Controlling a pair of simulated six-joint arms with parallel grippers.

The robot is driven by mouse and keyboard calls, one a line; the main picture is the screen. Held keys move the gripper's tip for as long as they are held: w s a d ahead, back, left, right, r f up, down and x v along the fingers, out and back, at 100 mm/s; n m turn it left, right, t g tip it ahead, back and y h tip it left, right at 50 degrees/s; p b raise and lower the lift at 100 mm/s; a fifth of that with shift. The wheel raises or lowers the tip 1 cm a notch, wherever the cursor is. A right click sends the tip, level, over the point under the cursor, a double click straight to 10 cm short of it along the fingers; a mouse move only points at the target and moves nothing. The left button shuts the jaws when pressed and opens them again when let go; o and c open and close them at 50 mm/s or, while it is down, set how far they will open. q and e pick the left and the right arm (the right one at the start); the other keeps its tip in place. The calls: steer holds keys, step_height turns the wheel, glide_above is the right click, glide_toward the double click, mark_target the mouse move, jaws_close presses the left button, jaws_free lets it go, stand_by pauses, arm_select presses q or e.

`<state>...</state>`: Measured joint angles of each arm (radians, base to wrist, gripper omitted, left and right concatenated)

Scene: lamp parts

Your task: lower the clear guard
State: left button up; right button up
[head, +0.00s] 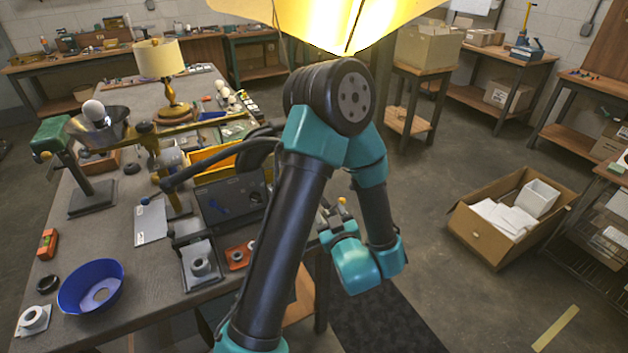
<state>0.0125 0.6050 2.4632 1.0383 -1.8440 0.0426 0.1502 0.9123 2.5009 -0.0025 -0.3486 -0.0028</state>
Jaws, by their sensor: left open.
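A pale, see-through panel that looks like the clear guard (150,222) is on the left half of the bench. It is by a dark bar with blue knobs; I cannot tell how it is hinged or whether it touches the bench. My left arm rises from the bottom of the head view and bends down on the right. My left gripper (329,211) is small and partly hidden by my arm, near the bench's right edge. It is open, well right of the panel and apart from it. My right gripper is not in view.
A green press (93,195), brass lamp (161,68), yellow bin (211,163) and dark box (229,199) crowd the bench. A blue bowl (76,298) stands near its front. A glowing yellow shade (310,22) hangs overhead. A cardboard box (480,241) is on the floor at right.

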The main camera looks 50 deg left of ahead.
arm_select(q)
steer(key=n, duration=2.6)
steer(key=x, duration=1.7)
steer(key=shift+a, duration=0.15)
steer(key=shift+c, duration=0.2)
jaws_close()
